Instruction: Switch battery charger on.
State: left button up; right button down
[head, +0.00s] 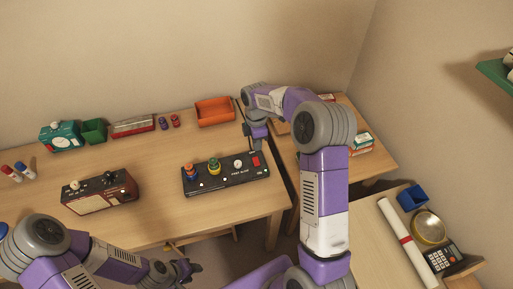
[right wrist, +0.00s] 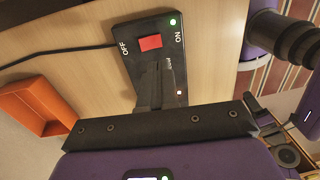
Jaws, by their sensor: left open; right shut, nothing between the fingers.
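The black battery charger (head: 215,182) lies on the wooden desk. Two coloured cylindrical pieces and a white dial show on its top. Its red switch (head: 256,160) is at the right end. In the right wrist view the red switch (right wrist: 150,42) sits between the OFF and ON labels. A green light (right wrist: 173,21) glows beside ON. I cannot tell which way the switch is tipped. My right gripper (head: 258,147) is shut and empty, over the charger's right end; its fingers (right wrist: 155,82) point toward the switch. My left gripper (head: 190,268) is open and empty, in front of the desk.
A dark red box with knobs (head: 100,192) stands left of the charger. An orange tray (head: 214,112) is behind it; in the right wrist view, a cable runs from the charger past the tray (right wrist: 38,105). A gap separates the desk from the right-hand table (head: 371,172).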

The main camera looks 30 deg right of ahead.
jog(key=shift+s+a+r+p, duration=0.1)
jog(key=shift+s+r+p, duration=0.1)
jog(key=shift+r, duration=1)
jog(key=shift+s+r+p, duration=0.1)
jog(key=shift+r+p, duration=0.05)
jog(key=shift+r, duration=1)
